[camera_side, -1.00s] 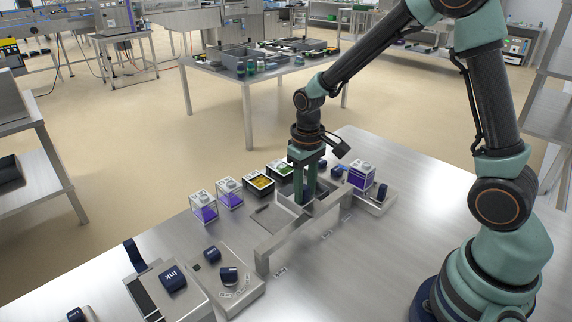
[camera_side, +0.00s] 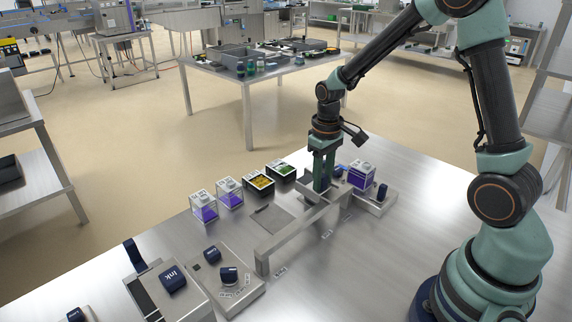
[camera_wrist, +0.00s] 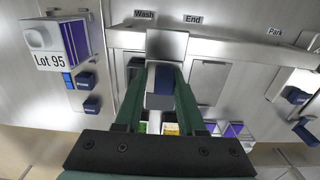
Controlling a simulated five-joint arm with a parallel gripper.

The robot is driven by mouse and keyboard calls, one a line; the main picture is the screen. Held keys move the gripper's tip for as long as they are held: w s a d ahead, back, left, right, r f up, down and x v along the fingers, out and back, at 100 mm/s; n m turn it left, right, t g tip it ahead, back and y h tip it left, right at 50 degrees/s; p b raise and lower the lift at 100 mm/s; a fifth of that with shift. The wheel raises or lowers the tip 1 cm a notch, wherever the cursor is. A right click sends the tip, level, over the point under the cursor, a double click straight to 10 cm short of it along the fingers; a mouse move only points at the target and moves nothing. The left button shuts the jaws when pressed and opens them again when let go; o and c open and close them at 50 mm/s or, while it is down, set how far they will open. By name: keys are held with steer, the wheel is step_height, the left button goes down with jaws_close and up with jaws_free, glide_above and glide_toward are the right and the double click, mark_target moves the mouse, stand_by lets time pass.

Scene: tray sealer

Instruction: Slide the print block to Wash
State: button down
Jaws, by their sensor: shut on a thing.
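My gripper (camera_side: 322,188) is low over the long metal rail (camera_side: 290,226), near its far right end. In the wrist view, my gripper's green fingers (camera_wrist: 160,82) are shut on the dark blue grip of the print block (camera_wrist: 167,43), a silver block on the rail. The block lies between the Wash label (camera_wrist: 144,14) and the End label (camera_wrist: 193,19), nearer Wash. The Park label (camera_wrist: 275,31) is well to the right. In the side view, my fingers hide much of the block.
A Lot 95 box (camera_wrist: 47,38) stands left of the block, with blue knobs (camera_wrist: 86,80) beside it. An Ink unit (camera_side: 172,278) is at front left.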

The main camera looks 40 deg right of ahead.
steer(key=shift+s+d+f, duration=0.1)
steer(key=shift+d+f, duration=0.15)
steer(key=shift+d, duration=0.5)
steer(key=shift+s+d+f, duration=0.1)
steer(key=shift+d+f, duration=0.1)
steer(key=shift+d, duration=0.75)
steer(key=c, duration=0.7)
jaws_free()
steer(key=shift+w+r, duration=0.15)
steer(key=shift+r, duration=3.5)
steer(key=s+a+r+t, duration=0.2)
steer(key=s+a+r, duration=0.1)
steer(key=s+a+r+t, duration=0.1)
steer(key=s+a+r, duration=0.2)
steer(key=r, duration=0.1)
steer(key=s+a+r+t, duration=0.2)
steer(key=s+a+r, duration=0.1)
steer(key=s, duration=0.1)
steer(key=shift+a+r+t, duration=0.2)
steer(key=shift+a+t, duration=0.1)
steer(key=shift+a, duration=0.1)
